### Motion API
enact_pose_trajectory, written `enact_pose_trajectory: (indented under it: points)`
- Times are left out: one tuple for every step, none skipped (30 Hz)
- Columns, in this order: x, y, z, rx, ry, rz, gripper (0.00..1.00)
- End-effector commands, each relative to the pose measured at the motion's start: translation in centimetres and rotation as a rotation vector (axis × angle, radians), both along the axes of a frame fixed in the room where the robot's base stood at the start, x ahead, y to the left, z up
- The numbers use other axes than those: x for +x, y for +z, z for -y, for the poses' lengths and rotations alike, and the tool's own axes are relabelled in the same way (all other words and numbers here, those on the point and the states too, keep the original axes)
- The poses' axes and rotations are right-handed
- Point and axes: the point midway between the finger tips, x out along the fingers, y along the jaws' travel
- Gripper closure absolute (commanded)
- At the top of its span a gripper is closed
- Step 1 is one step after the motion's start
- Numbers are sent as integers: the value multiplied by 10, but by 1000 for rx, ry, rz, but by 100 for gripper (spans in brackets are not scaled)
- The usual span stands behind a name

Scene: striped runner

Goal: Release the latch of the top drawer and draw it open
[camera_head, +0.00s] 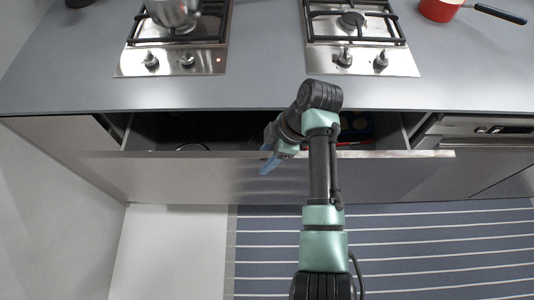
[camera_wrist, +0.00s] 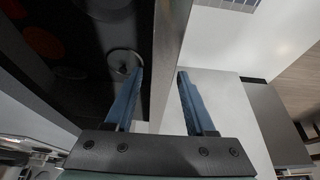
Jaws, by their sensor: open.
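The top drawer (camera_head: 180,170) under the counter stands pulled out, with its dark inside showing between its front and the worktop. My gripper (camera_head: 268,163) is at the middle of the drawer front; one blue finger shows in the head view. In the wrist view, the open fingers (camera_wrist: 160,85) stand on either side of the drawer's front panel (camera_wrist: 168,45), the left one over the inside and the right one outside. I cannot tell whether they touch it. No latch can be made out in either view.
Inside the drawer lie a round lid-like item (camera_wrist: 122,63) and reddish round items (camera_wrist: 43,42). On the worktop (camera_head: 265,80) are two gas hobs, a steel pot (camera_head: 173,12) and a red pan (camera_head: 440,9). A striped runner (camera_head: 420,250) covers the floor at right.

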Motion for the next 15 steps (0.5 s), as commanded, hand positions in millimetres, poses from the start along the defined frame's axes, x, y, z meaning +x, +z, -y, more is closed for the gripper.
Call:
enact_pose_trajectory:
  points:
    - [0, 0, 0, 0, 0, 0, 45]
    - [0, 0, 0, 0, 0, 0, 45]
    - [0, 0, 0, 0, 0, -1, 45]
    - [0, 0, 0, 0, 0, -1, 45]
    - [0, 0, 0, 0, 0, -1, 49]
    - [0, 0, 0, 0, 0, -1, 56]
    - [0, 0, 0, 0, -1, -1, 61]
    - [0, 0, 0, 0, -1, -1, 67]
    - [0, 0, 0, 0, -1, -1, 74]
    - [0, 0, 0, 0, -1, -1, 79]
    - [0, 0, 0, 0, -1, -1, 85]
    - [0, 0, 0, 0, -1, -1, 92]
    - [0, 0, 0, 0, -1, -1, 97]
    - [0, 0, 0, 0, -1, -1, 100]
    - [0, 0, 0, 0, -1, -1, 100]
